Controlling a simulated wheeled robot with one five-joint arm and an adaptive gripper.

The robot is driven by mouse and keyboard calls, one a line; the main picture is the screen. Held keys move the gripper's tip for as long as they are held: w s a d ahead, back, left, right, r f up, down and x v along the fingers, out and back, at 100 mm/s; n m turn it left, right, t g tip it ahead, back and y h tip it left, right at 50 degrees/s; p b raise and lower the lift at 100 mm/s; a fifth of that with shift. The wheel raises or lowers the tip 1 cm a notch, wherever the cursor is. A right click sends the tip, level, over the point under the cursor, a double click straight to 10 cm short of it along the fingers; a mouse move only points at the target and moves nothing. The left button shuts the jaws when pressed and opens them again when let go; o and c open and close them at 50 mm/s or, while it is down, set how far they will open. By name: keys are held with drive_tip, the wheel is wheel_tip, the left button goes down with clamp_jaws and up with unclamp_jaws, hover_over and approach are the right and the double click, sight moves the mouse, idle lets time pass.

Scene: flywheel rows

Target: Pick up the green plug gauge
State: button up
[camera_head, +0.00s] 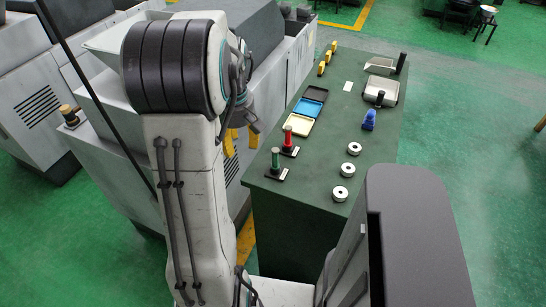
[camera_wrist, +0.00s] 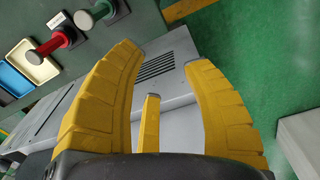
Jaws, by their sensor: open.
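The green plug gauge (camera_head: 275,161) stands upright on a small dark base at the near left corner of the dark green table (camera_head: 318,180). In the wrist view the green plug gauge (camera_wrist: 90,17) is at the top, beyond the fingertips and left of the gap. A red plug gauge (camera_head: 288,139) stands just behind it and also shows in the wrist view (camera_wrist: 50,46). My gripper (camera_head: 241,143), with yellow fingers, is left of the table's edge, apart from both gauges. In the wrist view my gripper (camera_wrist: 163,58) is open and empty.
Three metal rings (camera_head: 340,193) lie along the table's right side, with a blue object (camera_head: 369,120) behind them. Yellow, blue and black trays (camera_head: 309,107) sit behind the gauges. Grey machines (camera_head: 265,75) stand close on the left. Green floor lies to the right.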

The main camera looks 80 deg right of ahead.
hover_over(276, 165)
drive_tip(key=w, duration=0.1)
wheel_tip(276, 165, down, 2)
drive_tip(key=shift+d+f+m, duration=0.1)
drive_tip(key=shift+m, duration=0.3)
drive_tip(key=shift+s+f, duration=0.2)
drive_tip(key=shift+s+d+f+p, duration=0.15)
drive_tip(key=shift+f+p, duration=0.1)
drive_tip(key=shift+f, duration=1.5)
drive_tip(key=shift+s+d+f+p, duration=0.1)
drive_tip(key=shift+d+f+p, duration=0.1)
drive_tip(key=shift+f, duration=1.5)
clamp_jaws()
